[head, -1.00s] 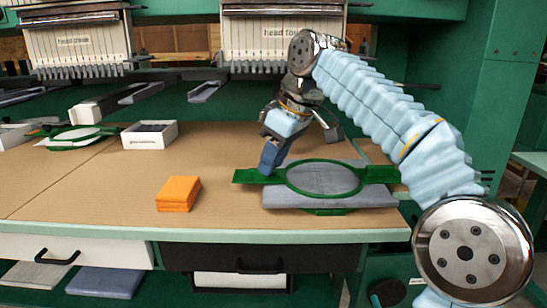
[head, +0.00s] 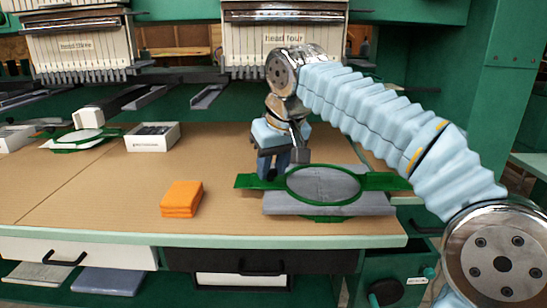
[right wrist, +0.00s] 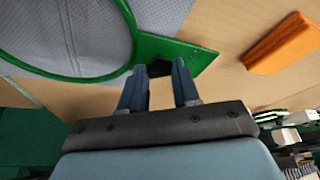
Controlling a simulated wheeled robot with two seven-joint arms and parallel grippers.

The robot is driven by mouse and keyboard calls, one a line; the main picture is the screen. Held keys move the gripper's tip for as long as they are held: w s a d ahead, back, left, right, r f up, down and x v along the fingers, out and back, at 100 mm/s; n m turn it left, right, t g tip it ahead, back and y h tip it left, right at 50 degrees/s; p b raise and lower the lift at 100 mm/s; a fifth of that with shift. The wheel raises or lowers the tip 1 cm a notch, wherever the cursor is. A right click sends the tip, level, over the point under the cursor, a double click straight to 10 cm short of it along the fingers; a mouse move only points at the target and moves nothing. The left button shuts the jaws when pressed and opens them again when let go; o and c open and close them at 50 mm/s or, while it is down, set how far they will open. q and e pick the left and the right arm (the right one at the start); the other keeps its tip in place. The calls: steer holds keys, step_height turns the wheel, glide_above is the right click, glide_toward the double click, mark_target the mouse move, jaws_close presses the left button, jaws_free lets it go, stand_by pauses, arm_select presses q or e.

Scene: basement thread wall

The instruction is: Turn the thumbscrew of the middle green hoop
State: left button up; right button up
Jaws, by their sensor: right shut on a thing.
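A green hoop (head: 291,184) with flat side arms holds grey cloth (head: 325,184) on a grey block of fabric at the right of the table. The hoop's rim also shows large in the right wrist view (right wrist: 131,45). My right gripper (head: 273,172) points down at the hoop's left side, by the left arm. In the right wrist view my right gripper (right wrist: 158,72) has its two blue fingers on either side of a small dark thumbscrew (right wrist: 159,68), shut on it. The thumbscrew is hidden in the head view. My left gripper is not in view.
An orange cloth stack (head: 181,198) lies left of the hoop. A white box (head: 152,137) and another green hoop (head: 85,136) stand at the far left. Machine heads (head: 284,40) hang at the back. The table's middle (head: 110,185) is bare.

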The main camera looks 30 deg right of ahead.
steer(key=m+p, duration=0.1)
steer(key=m, duration=0.1)
steer(key=m+h+p, duration=0.1)
steer(key=shift+a+r+m, duration=0.1)
steer(key=shift+a+m, duration=0.1)
steer(key=shift+m, duration=0.2)
steer(key=shift+m+g+h+p, duration=0.3)
steer(key=shift+m+h, duration=0.2)
steer(key=shift+m, duration=0.3)
steer(key=o, duration=1.1)
steer(key=shift+c, duration=0.2)
